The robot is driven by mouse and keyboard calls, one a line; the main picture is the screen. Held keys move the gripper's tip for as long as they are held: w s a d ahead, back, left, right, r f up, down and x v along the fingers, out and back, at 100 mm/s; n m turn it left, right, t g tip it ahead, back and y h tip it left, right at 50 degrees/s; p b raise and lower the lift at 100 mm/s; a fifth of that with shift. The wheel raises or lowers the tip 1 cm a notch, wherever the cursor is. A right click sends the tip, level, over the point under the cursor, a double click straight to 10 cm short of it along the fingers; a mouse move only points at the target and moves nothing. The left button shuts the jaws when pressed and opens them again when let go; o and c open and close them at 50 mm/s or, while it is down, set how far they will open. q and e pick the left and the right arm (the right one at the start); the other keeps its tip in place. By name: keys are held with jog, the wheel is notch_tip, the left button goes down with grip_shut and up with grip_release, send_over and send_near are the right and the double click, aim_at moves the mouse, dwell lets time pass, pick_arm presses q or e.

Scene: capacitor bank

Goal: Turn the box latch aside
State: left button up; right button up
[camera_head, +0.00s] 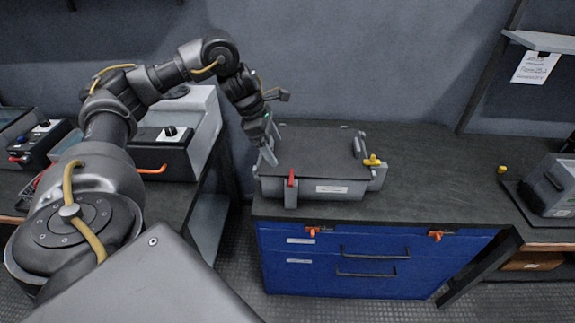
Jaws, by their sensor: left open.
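A grey box (270,187) with a dark flat lid (312,150) stands on the bench above the blue drawers. A red lever (291,178), which looks like the latch, stands upright at its front left on a pale bracket. My left gripper (269,145) is open and points down at the left edge of the lid, behind the red lever and apart from it. Whether its fingers touch the box I cannot tell. A yellow knob (372,160) sits on a grey block at the box's right side. My right gripper is not in view.
The dark bench top (440,185) is clear to the right of the box. A blue drawer cabinet (340,258) is below. A grey device (553,186) stands at far right. Another bench with grey instrument boxes (185,135) is at left.

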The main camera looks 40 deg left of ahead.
aim_at(290, 176)
pick_arm(q)
jog(key=b+x, duration=0.2)
jog(key=x, duration=0.8)
jog(key=shift+w+d+f+b, duration=0.1)
jog(key=shift+w+f+b, duration=0.05)
jog(key=shift+f+b, duration=0.2)
jog(key=c, duration=1)
